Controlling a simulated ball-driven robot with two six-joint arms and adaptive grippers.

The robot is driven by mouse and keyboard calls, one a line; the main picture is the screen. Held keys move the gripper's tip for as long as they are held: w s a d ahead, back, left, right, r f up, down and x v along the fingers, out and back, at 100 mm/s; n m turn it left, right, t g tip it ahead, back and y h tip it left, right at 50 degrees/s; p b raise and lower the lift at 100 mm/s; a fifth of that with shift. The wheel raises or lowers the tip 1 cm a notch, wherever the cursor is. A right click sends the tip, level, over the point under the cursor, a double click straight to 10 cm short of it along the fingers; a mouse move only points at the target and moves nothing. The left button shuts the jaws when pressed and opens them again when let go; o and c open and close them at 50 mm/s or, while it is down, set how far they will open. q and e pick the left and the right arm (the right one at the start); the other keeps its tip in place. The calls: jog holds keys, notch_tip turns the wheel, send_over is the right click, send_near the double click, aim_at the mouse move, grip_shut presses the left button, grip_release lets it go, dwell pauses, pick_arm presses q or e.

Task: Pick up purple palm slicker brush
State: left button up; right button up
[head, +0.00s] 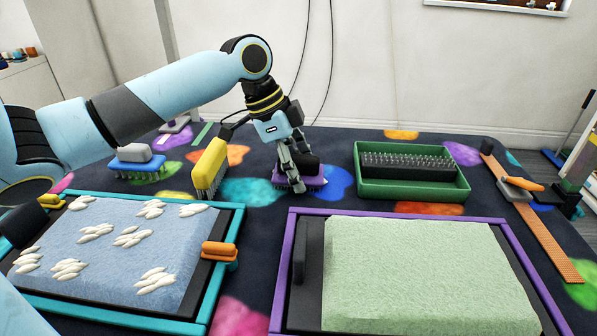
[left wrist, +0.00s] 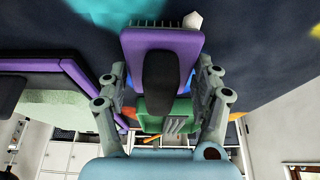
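The purple palm slicker brush (head: 313,183) stands on the dark, colour-splotched mat, bristles down, with its black grip on top. My left gripper (head: 293,175) reaches down over it in the head view and hides part of it. In the left wrist view the brush (left wrist: 188,45) lies ahead between the two fingers of my left gripper (left wrist: 162,82). The fingers are spread to either side of the black grip (left wrist: 160,85), with gaps visible. My right gripper is not in view.
A yellow brush (head: 209,166) stands close left of the gripper, and a blue brush (head: 136,165) farther left. A green tray (head: 410,190) with a bristled pad is to the right. A purple-framed green pad (head: 420,270) and teal-framed blue pad (head: 110,250) lie in front.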

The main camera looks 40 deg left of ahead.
aim_at(304, 157)
pick_arm(q)
jog(key=c, duration=0.7)
jog(key=shift+r, duration=0.15)
jog(key=shift+c, duration=0.2)
jog(key=shift+r, duration=0.3)
notch_tip(304, 157, up, 4)
jog(key=shift+f+p, duration=0.1)
jog(key=shift+p, duration=0.5)
jog(key=d+r, duration=0.6)
jog(key=d, duration=0.5)
jog(key=shift+w+d+r+p, duration=0.2)
jog(key=shift+d+p, duration=0.15)
jog(key=shift+p, duration=0.05)
jog(key=o, duration=0.6)
jog(key=c, duration=0.4)
